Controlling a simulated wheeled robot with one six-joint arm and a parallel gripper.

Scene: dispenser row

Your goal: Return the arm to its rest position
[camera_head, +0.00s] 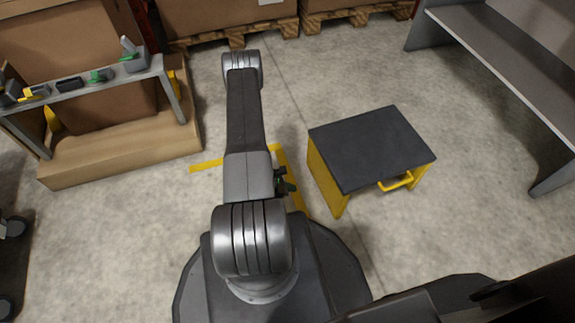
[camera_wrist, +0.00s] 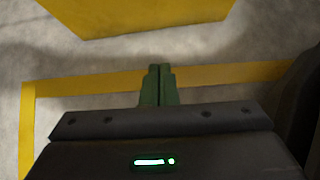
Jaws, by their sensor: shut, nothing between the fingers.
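My arm (camera_head: 243,115) reaches forward from my base in the head view, then folds back down toward the floor. My gripper (camera_head: 288,182) shows there only in part, as a small dark green shape beside the arm link. In the wrist view my gripper (camera_wrist: 159,72) has its two green fingers pressed together with nothing between them. It points over the concrete floor and a yellow floor line (camera_wrist: 90,83). The fingers hold no object, and much of the wrist is hidden behind the arm in the head view.
A yellow step stool (camera_head: 370,150) with a dark top stands right of my arm. A rack (camera_head: 85,85) with several dispensers stands at the left by cardboard boxes. A grey bench (camera_head: 510,55) is at the upper right. Pallets (camera_head: 235,36) line the back. Floor between is clear.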

